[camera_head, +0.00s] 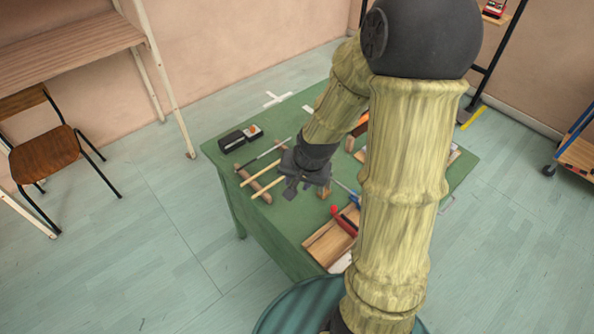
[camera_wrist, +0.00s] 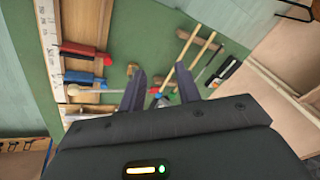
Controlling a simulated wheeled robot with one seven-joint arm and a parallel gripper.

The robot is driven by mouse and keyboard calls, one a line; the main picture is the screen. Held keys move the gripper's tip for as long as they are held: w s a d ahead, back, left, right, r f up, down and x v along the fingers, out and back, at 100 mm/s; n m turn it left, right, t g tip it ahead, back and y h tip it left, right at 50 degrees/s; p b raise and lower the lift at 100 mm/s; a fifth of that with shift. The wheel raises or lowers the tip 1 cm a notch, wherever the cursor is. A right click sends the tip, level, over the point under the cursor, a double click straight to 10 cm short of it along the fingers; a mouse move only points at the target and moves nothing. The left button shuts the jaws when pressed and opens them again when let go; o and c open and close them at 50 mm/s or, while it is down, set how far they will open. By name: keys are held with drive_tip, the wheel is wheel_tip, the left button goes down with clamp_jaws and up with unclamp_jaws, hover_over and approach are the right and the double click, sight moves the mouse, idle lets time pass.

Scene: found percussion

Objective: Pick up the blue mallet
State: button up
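Two pale wooden mallet sticks lie side by side on the green table (camera_head: 222,158). In the wrist view, their lower ends run in between my fingers. A small blue head (camera_wrist: 157,97) shows at the end of one stick (camera_wrist: 183,48), partly hidden by my gripper; small red and green bits show beside it. My gripper (camera_wrist: 160,69) is open, its two dark fingers apart with nothing clearly held between them. In the head view, my gripper (camera_head: 296,192) is low over the table at the stick ends and hides the mallet heads.
A red-handled tool (camera_wrist: 84,51) and a blue-handled tool (camera_wrist: 84,78) lie by a wooden tray (camera_head: 328,243). A brown wooden bar (camera_wrist: 200,40) lies under the sticks' far ends. A black box (camera_head: 231,142) stands at the table's left edge. A chair (camera_head: 44,155) stands farther left.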

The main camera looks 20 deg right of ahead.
drive_tip(key=w+d+f+m+t+y+b, duration=0.1)
drive_tip(key=w+d+f+m+t, duration=0.1)
drive_tip(key=w+m, duration=0.5)
wheel_tip(320, 180, down, 2)
drive_tip(key=shift+w+d+f+t+y, duration=0.25)
drive_tip(key=shift+w+d+t+y, duration=0.05)
drive_tip(key=shift+w+d, duration=0.25)
drive_tip(key=x, duration=1.2)
drive_tip(key=shift+p, duration=0.4)
drive_tip(key=shift+a+f, duration=0.1)
drive_tip(key=shift+f, duration=0.1)
